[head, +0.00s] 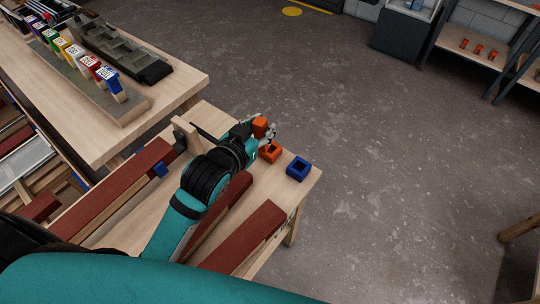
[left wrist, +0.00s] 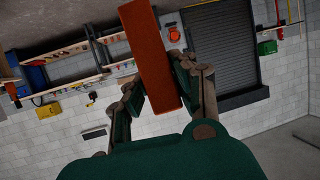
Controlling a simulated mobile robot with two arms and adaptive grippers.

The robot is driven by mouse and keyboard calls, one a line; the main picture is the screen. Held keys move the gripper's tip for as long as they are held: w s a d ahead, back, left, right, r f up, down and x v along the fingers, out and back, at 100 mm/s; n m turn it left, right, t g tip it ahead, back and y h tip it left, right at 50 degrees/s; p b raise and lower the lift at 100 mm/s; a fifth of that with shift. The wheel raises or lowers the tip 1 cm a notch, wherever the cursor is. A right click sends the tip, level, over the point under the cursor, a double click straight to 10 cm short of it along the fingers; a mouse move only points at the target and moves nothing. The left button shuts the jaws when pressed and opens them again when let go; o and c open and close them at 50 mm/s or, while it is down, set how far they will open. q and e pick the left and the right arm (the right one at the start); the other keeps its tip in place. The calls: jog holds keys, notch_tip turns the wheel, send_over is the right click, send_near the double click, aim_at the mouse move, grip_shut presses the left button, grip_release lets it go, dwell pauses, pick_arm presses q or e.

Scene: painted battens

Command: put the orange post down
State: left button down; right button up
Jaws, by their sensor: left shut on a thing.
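My left gripper (head: 264,132) reaches over the far end of the low wooden bench and is shut on the orange post (head: 260,126). In the head view only a short orange part of the post shows; the fingers and wrist hide the rest. In the left wrist view the post (left wrist: 150,50) is a long bar, slightly tilted, between the two fingers (left wrist: 158,85). An orange hollow square block (head: 271,151) sits on the bench just in front of the gripper. I cannot tell whether the post touches anything below. My right gripper is not in view.
A blue hollow block (head: 298,168) sits near the bench's right corner. Dark red battens (head: 245,238) lie along the bench beside my arm. A higher table (head: 165,107) at the upper left bears a row of coloured, labelled pieces. The floor right of the bench is clear.

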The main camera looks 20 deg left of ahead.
pick_arm(q)
jog(key=w+a+f+m+h+b, duration=0.15)
jog(key=w+f+b, duration=0.25)
jog(key=w+f, duration=0.45)
jog(key=shift+m+g, duration=0.35)
jog(key=shift+g, duration=0.05)
jog(key=f, duration=0.2)
jog(key=w+f, duration=0.1)
jog(key=f, duration=0.2)
jog(key=w+f, duration=0.1)
jog(key=f, duration=0.2)
jog(key=shift+d, duration=0.3)
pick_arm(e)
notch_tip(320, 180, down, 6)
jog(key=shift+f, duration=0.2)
pick_arm(q)
jog(key=shift+f, duration=0.1)
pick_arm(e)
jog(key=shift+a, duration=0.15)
pick_arm(q)
jog(key=shift+s+f, duration=0.1)
jog(key=c, duration=1.1)
grip_release()
jog(key=shift+o, duration=0.2)
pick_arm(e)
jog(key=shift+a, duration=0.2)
